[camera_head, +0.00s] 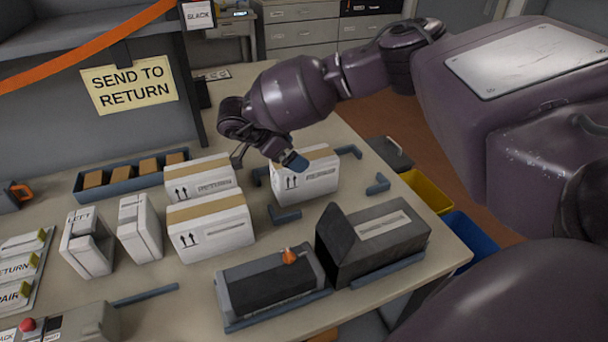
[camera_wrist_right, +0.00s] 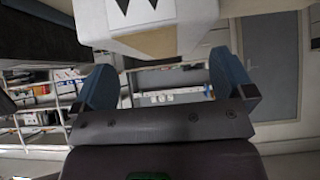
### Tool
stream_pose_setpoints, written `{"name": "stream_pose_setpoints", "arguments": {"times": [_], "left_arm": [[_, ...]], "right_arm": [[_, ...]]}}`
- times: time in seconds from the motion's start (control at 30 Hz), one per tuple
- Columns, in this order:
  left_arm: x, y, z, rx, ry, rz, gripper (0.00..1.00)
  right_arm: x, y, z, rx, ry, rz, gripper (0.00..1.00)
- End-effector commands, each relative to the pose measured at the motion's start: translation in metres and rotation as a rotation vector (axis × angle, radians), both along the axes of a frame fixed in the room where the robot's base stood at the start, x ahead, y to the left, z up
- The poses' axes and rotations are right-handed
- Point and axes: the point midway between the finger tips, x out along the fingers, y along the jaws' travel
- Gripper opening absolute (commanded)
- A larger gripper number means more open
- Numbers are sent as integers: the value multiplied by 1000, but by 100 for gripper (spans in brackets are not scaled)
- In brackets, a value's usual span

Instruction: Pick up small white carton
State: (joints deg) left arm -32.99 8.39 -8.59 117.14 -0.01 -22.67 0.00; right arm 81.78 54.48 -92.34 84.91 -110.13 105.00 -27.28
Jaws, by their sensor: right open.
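Three white cartons with brown tape on top and black up-arrows show in the head view. One carton (camera_head: 306,182) stands at the right among blue corner brackets; a second (camera_head: 210,232) and a third (camera_head: 200,183) stand to its left. I cannot tell which is the small one. My right gripper (camera_head: 268,160) is at the left upper side of the right-hand carton. In the right wrist view its blue fingers (camera_wrist_right: 165,82) are spread wide with nothing held, and a white carton (camera_wrist_right: 180,15) with an arrow mark lies just beyond the fingertips. My left gripper is out of view.
Blue brackets (camera_head: 286,216) surround the right-hand carton. A black open-lidded box (camera_head: 345,252) and a dark cartridge (camera_head: 265,287) lie in front. White upright units (camera_head: 140,228) and a blue tray (camera_head: 122,186) are at left. The table's right edge borders yellow (camera_head: 428,192) and blue bins.

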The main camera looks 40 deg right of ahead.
Motion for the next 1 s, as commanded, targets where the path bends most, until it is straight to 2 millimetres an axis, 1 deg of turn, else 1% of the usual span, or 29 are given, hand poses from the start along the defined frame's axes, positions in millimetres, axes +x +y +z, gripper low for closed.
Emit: {"name": "stream_pose_setpoints", "arguments": {"times": [0.17,0.4,0.5,0.67,0.7,0.77,1.0], "left_arm": [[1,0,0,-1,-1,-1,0],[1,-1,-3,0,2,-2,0],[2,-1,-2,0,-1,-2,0],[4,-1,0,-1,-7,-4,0],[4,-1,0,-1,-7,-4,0],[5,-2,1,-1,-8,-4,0],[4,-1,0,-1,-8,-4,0]], "right_arm": [[-2,-9,-11,0,1,-1,100],[-7,-30,-34,0,1,-1,100],[-7,-34,-38,1,0,0,100],[-7,-34,-37,1,0,0,100],[-7,-34,-37,1,0,0,98],[-7,-34,-37,1,0,0,89],[-7,-34,-37,1,0,0,52]]}}
